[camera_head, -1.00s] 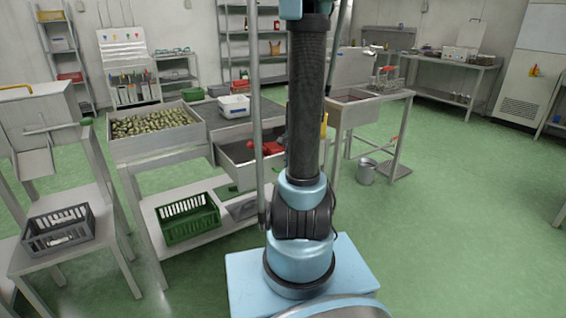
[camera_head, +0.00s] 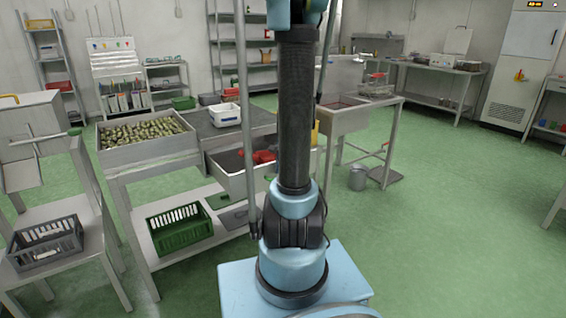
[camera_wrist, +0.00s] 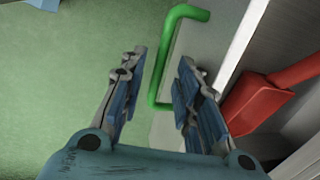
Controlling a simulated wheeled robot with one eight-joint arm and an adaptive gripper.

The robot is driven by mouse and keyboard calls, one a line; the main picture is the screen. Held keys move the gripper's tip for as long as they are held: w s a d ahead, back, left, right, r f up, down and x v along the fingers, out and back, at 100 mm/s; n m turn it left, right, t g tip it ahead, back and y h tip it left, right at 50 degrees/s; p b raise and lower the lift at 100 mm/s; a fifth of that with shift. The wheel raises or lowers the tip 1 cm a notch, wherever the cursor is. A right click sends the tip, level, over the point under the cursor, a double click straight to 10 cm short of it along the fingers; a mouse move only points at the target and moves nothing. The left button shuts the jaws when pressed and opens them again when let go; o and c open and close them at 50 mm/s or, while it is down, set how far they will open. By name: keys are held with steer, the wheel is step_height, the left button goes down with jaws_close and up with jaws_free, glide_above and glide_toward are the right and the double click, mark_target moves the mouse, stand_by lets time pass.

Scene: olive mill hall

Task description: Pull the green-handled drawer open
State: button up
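The green handle (camera_wrist: 161,62) is a bent bar on the outer face of the drawer in the wrist view. My gripper (camera_wrist: 163,64) is open, with a finger on each side of the handle's long bar and visible gaps between. The drawer (camera_head: 228,178) hangs below the grey worktop in the head view and stands partly open, with red things (camera_head: 261,156) inside. A red thing (camera_wrist: 258,103) also shows behind the drawer's front edge in the wrist view. In the head view my arm hides the gripper and part of the drawer.
A tray of olives (camera_head: 150,152) sits left of the drawer. A green crate (camera_head: 178,232) stands on the lower shelf, and a grey crate (camera_head: 45,253) on a side table. A metal bucket (camera_head: 357,178) is on the floor to the right.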

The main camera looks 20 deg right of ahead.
step_height(320, 180, up, 11)
steer(key=s, duration=0.2)
steer(key=shift+d+r, duration=0.15)
steer(key=shift+d, duration=0.2)
steer(key=shift+s+a, duration=0.1)
steer(key=shift+s, duration=0.05)
stand_by(0.5)
steer(key=s+a+f+n, duration=0.4)
steer(key=s+n, duration=0.3)
steer(key=s, duration=0.2)
steer(key=s+a+f+n, duration=0.4)
steer(key=s+a+n, duration=0.2)
steer(key=s, duration=0.4)
steer(key=shift+n+h, duration=0.3)
steer(key=shift+n, duration=0.5)
steer(key=shift+a, duration=0.1)
steer(key=shift+w+f, duration=0.2)
steer(key=shift+w, duration=0.3)
